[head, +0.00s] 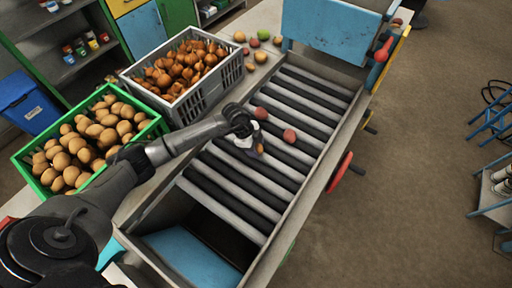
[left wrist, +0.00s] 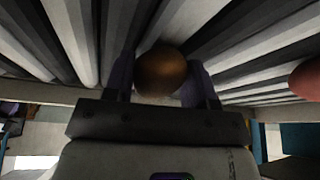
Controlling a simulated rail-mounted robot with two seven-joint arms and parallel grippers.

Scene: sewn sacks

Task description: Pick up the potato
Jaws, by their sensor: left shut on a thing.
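My left gripper (head: 252,149) is low over the roller conveyor (head: 244,182). It is shut on a brown, roundish potato, which shows between the fingers in the left wrist view (left wrist: 161,70). In the head view only a small part of the potato (head: 260,148) shows beside the fingers. I cannot tell whether it touches the rollers. My right gripper is not in view.
Two reddish round items lie on the rollers, one (head: 261,113) behind the gripper and one (head: 289,136) to its right. A green crate (head: 20,160) of potatoes and a grey crate (head: 196,103) of onions stand left. A blue hopper (head: 330,30) stands at the far end.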

